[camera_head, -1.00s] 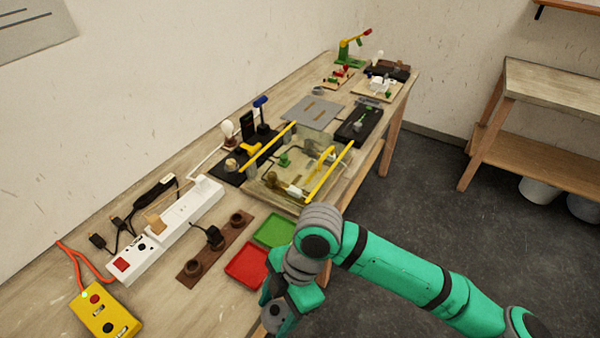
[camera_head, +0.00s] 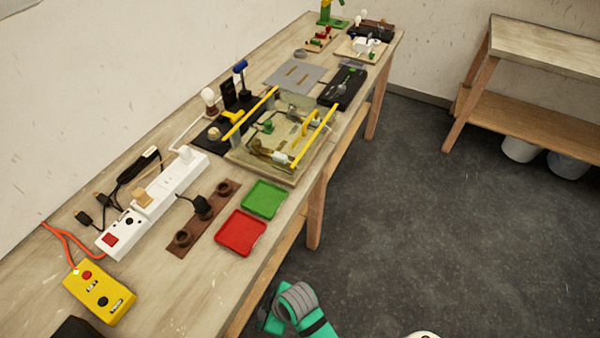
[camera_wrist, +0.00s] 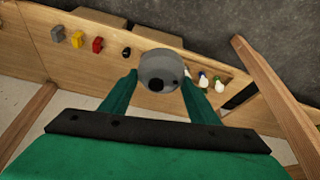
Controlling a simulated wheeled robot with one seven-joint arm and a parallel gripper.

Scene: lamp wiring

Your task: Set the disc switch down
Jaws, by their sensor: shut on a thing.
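In the wrist view, my gripper (camera_wrist: 160,90) is shut on a round grey disc switch (camera_wrist: 158,68) with a dark spot on its face. The disc sits between the two green fingertips. In the head view, only part of my green and grey arm shows at the bottom, off the table's front edge; the gripper and disc are not visible there. I cannot tell the disc's height relative to the table.
On the bench in the head view lie a red tray (camera_head: 241,233), a green tray (camera_head: 263,199), a brown strip with round sockets (camera_head: 181,239), a white power strip (camera_head: 165,192) and a yellow box (camera_head: 100,291). The wrist view shows a wooden board with yellow (camera_wrist: 58,34), red (camera_wrist: 98,44) and other small parts.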

